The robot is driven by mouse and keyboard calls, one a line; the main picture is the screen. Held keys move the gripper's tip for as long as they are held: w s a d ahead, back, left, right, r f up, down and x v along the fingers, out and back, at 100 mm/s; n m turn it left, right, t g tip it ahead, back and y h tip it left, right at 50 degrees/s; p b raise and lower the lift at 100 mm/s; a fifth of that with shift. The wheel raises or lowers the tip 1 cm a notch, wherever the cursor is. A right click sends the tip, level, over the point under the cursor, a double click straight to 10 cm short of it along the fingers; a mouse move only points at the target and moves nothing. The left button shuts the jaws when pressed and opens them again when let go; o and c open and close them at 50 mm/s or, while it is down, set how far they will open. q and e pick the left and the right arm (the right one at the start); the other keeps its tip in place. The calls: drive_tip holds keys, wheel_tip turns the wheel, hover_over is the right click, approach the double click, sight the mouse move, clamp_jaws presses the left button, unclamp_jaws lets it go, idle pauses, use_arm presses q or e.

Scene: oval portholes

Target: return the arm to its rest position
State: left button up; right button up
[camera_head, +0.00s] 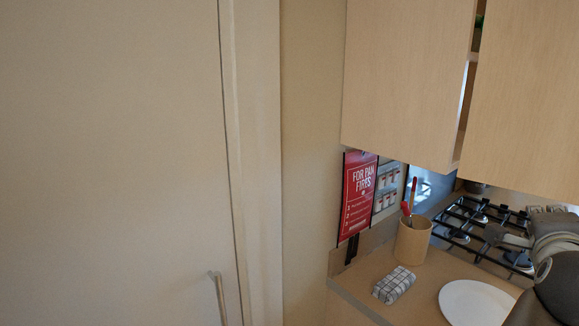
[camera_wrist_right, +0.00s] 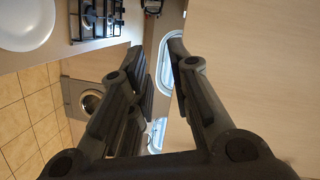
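My right arm (camera_head: 552,262) comes in at the lower right of the head view, raised in front of the hob and counter. Its hand end cannot be made out clearly there. In the right wrist view my right gripper (camera_wrist_right: 158,62) has its two dark fingers apart, with nothing held between them. My left arm and left gripper are in neither view.
Overhead cupboards (camera_head: 415,80) hang above the counter (camera_head: 420,292). A gas hob (camera_head: 470,222), a utensil holder (camera_head: 412,243), a checked packet (camera_head: 394,285) and a white plate (camera_head: 478,303) are near my right arm. A closed door (camera_head: 110,150) fills the left.

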drive_tip(key=s+a+f+n+g+y, duration=0.15)
drive_tip(key=a+f+n, duration=0.3)
drive_tip(key=f, duration=0.45)
drive_tip(key=s+a+f+n+g+y, duration=0.1)
drive_tip(key=a+f+n+y, duration=0.3)
drive_tip(key=f, duration=0.5)
drive_tip(key=s+a+f+n+g+y, duration=0.1)
drive_tip(key=a+f+n, duration=0.2)
drive_tip(key=f+n, duration=0.45)
drive_tip(key=s+a+f+n+g+y, duration=0.25)
drive_tip(key=s+a+f+n, duration=0.2)
drive_tip(key=s+f, duration=0.5)
drive_tip(key=s+a+f+n+g+y, duration=0.1)
drive_tip(key=s+a+f+n+g, duration=0.3)
drive_tip(key=s+f, duration=0.55)
wheel_tip(320, 180, down, 29)
drive_tip(key=s+a+b, duration=0.1)
drive_tip(key=s+b, duration=0.1)
drive_tip(key=s, duration=0.1)
drive_tip(key=s+d+f+g+b, duration=0.2)
drive_tip(key=s+d+f, duration=0.1)
drive_tip(key=s+f, duration=1.3)
drive_tip(key=shift+f, duration=0.25)
